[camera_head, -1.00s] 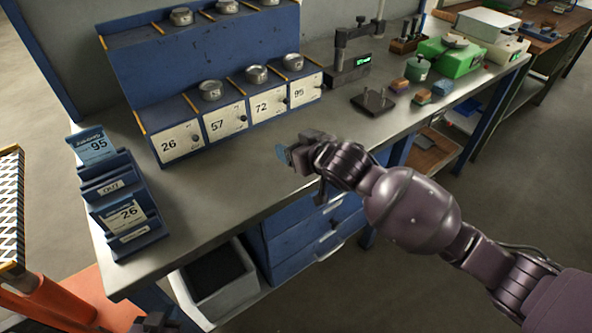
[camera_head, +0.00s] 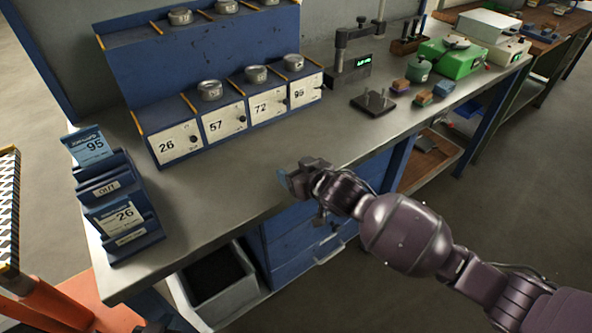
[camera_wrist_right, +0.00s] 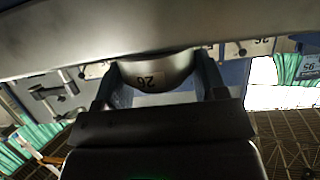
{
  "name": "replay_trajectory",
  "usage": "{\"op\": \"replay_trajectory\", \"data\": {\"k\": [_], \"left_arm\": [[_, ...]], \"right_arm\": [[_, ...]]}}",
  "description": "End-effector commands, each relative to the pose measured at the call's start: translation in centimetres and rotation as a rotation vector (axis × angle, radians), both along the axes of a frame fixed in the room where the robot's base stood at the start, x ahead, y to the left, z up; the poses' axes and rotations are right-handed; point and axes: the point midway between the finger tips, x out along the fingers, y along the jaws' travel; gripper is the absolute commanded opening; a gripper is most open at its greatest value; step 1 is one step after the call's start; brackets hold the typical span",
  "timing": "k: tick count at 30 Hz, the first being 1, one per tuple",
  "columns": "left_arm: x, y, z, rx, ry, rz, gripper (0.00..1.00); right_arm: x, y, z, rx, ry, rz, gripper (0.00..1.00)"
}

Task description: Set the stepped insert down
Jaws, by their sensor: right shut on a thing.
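My right gripper (camera_head: 290,183) is over the front edge of the bench, left of the bench middle. In the right wrist view its two fingers (camera_wrist_right: 160,98) are shut on a grey metal piece marked 26, which I take to be the stepped insert (camera_wrist_right: 157,75). The piece has a curved lower edge, and its top merges with the grey surface behind it. In the head view the insert is hidden by the gripper. A dark part at the bottom left edge seems to be my left gripper (camera_head: 152,324), mostly cut off.
A blue rack (camera_head: 215,95) with numbered bins 26, 57, 72 and 95 stands at the back. A card holder (camera_head: 115,190) stands at the left end. A dark pegged plate (camera_head: 373,103), small blocks and a green scale (camera_head: 450,57) are farther right. The bench front (camera_head: 210,195) is bare.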

Motion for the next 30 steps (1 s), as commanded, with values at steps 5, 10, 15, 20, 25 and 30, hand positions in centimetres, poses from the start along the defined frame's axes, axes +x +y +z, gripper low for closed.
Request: {"op": "replay_trajectory", "data": {"k": [5,10,15,20,25,30], "left_arm": [[-0.1,0.0,-0.1,0.000,0.002,0.000,0.00],[0.0,0.0,0.0,0.000,0.001,0.000,0.00],[0.1,0.0,0.0,0.000,-0.002,0.000,0.00],[0.4,-0.1,0.2,0.000,-0.007,-0.002,0.00],[0.6,-0.1,0.8,0.000,-0.015,-0.003,0.00],[0.8,-0.1,1.5,0.000,-0.023,-0.002,0.00]], "right_arm": [[0.0,0.1,-0.1,0.003,-0.003,0.001,0.19],[0.0,0.0,-0.3,0.000,0.000,0.000,0.89],[0.0,0.0,-0.3,0.000,0.000,0.000,0.90],[0.0,0.0,0.0,-0.001,-0.001,0.000,0.90],[-1.2,-0.9,0.7,0.000,0.000,-0.001,0.90],[-3.6,-2.7,1.9,0.000,0.000,-0.001,0.90]]}}
